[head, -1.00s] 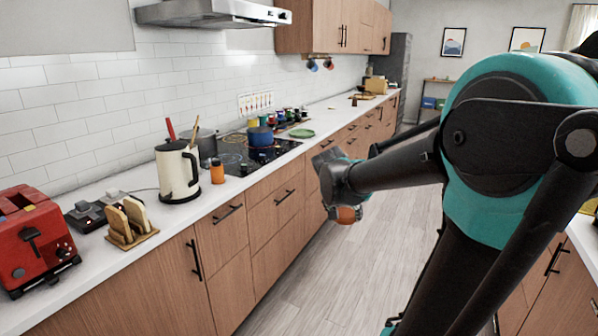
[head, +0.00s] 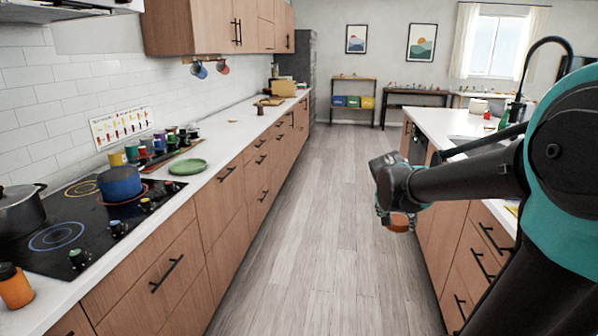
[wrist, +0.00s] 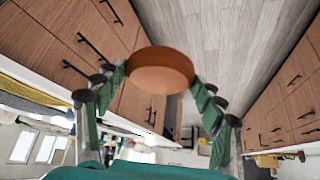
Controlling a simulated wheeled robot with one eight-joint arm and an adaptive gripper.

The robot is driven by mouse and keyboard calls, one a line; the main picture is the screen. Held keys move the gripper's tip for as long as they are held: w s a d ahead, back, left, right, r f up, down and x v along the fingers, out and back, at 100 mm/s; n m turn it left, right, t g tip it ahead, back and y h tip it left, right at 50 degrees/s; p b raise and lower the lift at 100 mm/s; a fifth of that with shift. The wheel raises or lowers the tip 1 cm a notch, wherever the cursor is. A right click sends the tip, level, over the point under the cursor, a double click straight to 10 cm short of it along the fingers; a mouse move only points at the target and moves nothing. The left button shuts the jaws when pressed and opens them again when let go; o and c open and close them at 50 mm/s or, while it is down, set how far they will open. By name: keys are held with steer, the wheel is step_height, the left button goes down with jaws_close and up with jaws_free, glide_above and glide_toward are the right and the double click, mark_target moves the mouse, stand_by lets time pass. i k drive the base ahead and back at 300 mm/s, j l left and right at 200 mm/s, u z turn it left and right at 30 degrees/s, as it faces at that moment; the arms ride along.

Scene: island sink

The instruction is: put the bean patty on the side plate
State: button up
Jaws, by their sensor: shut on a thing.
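The bean patty is a round, reddish-brown disc (wrist: 160,70) held between the fingers of my gripper (wrist: 160,84) in the wrist view. In the head view the patty (head: 399,223) shows under my gripper (head: 392,208), above the aisle floor and clear of any counter. My gripper is shut on it. A green round plate (head: 187,166) lies on the left counter just beyond the stove. It is the only plate I can clearly make out, and it looks empty. My gripper is well to the right of it.
A black stove (head: 75,225) with a blue pot (head: 120,183) stands near on the left counter. Several jars and a cutting board (head: 165,157) stand behind the plate. The island (head: 455,130) is at right. The aisle floor (head: 320,230) is clear.

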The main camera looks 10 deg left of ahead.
mark_target(188, 167)
steer(key=i+l+u, duration=0.1)
steer(key=i+u, duration=0.2)
steer(key=i, duration=0.25)
steer(key=i+l+u, duration=0.2)
steer(key=i+u, duration=0.15)
steer(key=i, duration=0.15)
steer(key=i+l+u, duration=0.3)
steer(key=i, duration=0.2)
steer(key=i+l+u, duration=0.5)
steer(key=u, duration=0.15)
steer(key=i+l+u, duration=0.15)
steer(key=l+u, duration=0.2)
steer(key=i+l+u, duration=0.1)
steer(key=l+u, duration=0.25)
steer(key=l, duration=0.15)
steer(key=i+l+u, duration=0.1)
steer(key=l+u, duration=0.25)
steer(key=l, duration=0.1)
